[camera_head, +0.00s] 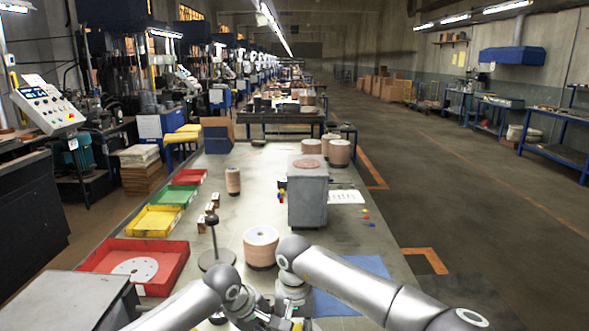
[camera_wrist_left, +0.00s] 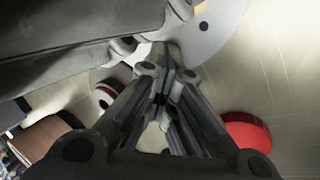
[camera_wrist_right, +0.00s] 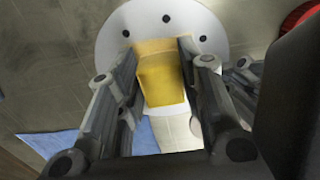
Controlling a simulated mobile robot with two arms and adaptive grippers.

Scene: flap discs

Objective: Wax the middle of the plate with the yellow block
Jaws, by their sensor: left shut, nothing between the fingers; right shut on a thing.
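The yellow block (camera_wrist_right: 162,75) is between the fingers of my right gripper (camera_wrist_right: 158,48), which is shut on it. The plate (camera_wrist_right: 112,40), a white disc with dark holes, lies behind the block in the right wrist view. I cannot tell whether block and plate touch. The plate also shows at the top of the left wrist view (camera_wrist_left: 215,35). My left gripper (camera_wrist_left: 163,72) is shut and empty, its fingertips by the plate's edge in that view. In the head view my arms hide most of the work spot; a bit of the yellow block (camera_head: 297,326) shows.
A red round thing (camera_wrist_left: 247,132) lies near the plate. A blue sheet (camera_head: 345,288) lies at right. A disc stack (camera_head: 261,246), a dark stand (camera_head: 214,250) and a grey box (camera_head: 308,195) stand beyond my arms. Red, green and yellow trays (camera_head: 152,222) line the left edge.

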